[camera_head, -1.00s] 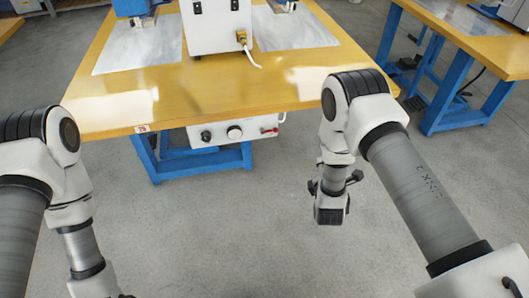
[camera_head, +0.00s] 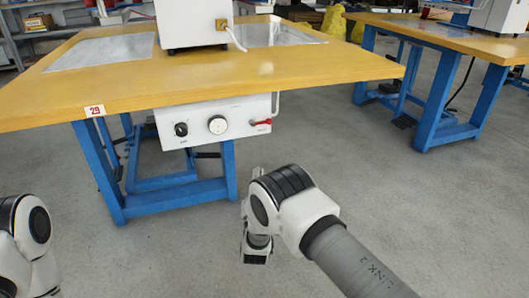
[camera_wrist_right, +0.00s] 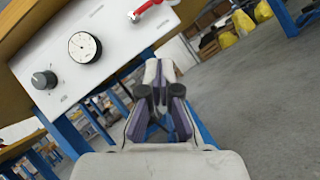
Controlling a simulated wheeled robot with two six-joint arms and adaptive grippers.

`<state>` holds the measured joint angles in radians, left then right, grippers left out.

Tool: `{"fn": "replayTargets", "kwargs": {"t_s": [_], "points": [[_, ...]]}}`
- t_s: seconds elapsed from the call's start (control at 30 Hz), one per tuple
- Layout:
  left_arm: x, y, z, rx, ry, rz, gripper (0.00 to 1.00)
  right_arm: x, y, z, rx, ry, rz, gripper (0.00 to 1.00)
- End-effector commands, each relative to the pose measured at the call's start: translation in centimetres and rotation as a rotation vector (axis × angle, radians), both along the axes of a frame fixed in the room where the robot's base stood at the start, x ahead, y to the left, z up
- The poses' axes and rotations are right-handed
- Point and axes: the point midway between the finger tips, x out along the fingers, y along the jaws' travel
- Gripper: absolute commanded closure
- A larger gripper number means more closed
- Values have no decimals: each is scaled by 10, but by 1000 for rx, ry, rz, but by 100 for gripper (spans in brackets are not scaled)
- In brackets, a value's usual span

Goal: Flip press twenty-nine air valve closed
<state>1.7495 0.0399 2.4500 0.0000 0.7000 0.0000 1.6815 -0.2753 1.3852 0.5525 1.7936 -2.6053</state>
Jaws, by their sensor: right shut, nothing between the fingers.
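The air valve (camera_head: 262,123) has a red lever on the right end of a white panel (camera_head: 200,113) under the front edge of the yellow table marked 29 (camera_head: 95,111). The lever lies roughly level along the panel. In the right wrist view the red lever (camera_wrist_right: 146,9) is at the top edge, partly cut off. My right gripper (camera_head: 256,256) is below the panel in the head view, apart from it, partly hidden by its own arm. In the wrist view its fingers (camera_wrist_right: 161,78) are shut and empty. My left gripper is out of view.
The panel also carries a round gauge (camera_head: 217,125) and a black knob (camera_head: 181,129). Blue table legs (camera_head: 98,170) stand behind and left of my right arm. A second yellow table (camera_head: 440,35) stands at the right. The grey floor between the tables is clear.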

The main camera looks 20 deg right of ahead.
Motion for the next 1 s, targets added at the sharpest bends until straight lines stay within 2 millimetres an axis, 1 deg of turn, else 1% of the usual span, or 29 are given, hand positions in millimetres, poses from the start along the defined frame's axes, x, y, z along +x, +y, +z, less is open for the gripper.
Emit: {"fn": "replayTargets", "kwargs": {"t_s": [0.3,0.43,0.57,0.9,1.0], "points": [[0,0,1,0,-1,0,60,1,-1,1,1,1,0,100],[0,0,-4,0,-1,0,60,8,-3,4,0,-1,-1,100],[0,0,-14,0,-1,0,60,25,-10,12,1,-3,-1,100],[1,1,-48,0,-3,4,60,87,-31,45,0,-4,-1,100],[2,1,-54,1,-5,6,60,89,-41,62,0,-2,-1,100]]}}
